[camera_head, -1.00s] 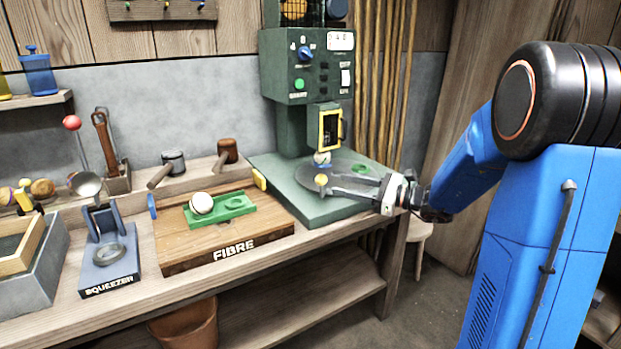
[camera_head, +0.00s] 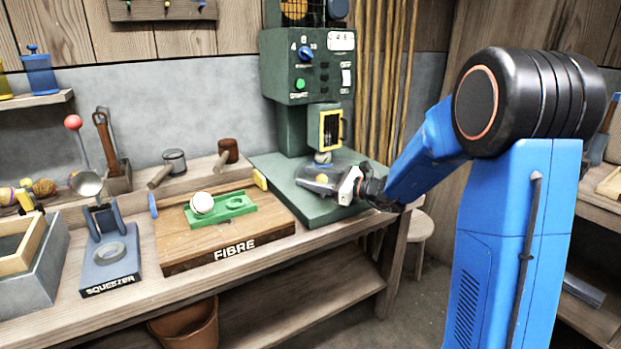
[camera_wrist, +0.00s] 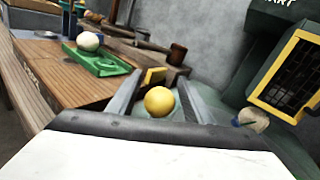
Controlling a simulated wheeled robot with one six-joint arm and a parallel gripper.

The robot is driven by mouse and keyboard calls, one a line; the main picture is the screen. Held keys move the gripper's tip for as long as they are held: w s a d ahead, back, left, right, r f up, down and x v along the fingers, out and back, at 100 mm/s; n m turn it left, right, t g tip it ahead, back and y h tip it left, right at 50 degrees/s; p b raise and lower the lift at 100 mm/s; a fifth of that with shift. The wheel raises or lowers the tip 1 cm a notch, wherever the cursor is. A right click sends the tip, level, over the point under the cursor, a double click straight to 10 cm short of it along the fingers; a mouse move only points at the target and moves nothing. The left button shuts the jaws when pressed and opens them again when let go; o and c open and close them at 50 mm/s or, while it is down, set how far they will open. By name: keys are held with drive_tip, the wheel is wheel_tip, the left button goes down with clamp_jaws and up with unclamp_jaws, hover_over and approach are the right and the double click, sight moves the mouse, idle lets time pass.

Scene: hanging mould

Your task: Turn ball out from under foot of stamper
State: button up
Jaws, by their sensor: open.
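The stamper (camera_head: 308,75) is a green machine with a yellow-framed opening, standing at the back of the bench. A pale ball (camera_head: 323,157) sits low beneath its foot; it also shows at the right of the wrist view (camera_wrist: 253,120), close under the yellow-framed part. A round yellow knob (camera_wrist: 159,101) stands in front of the ball, on a grey disc seen better earlier. My gripper (camera_wrist: 158,88) is open, with one finger on each side of the knob; whether either finger touches it I cannot tell. The disc is mostly hidden behind my gripper in the head view.
The wooden FIBRE board (camera_head: 225,243) carries a green tray (camera_head: 238,211) with a white ball (camera_head: 202,203), left of the stamper. A mallet (camera_head: 228,150) lies behind it. The blue-grey SQUEEZER (camera_head: 108,262) is further left. The floor before the bench is clear.

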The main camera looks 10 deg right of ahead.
clamp_jaws()
drive_tip(key=shift+s+d, duration=0.1)
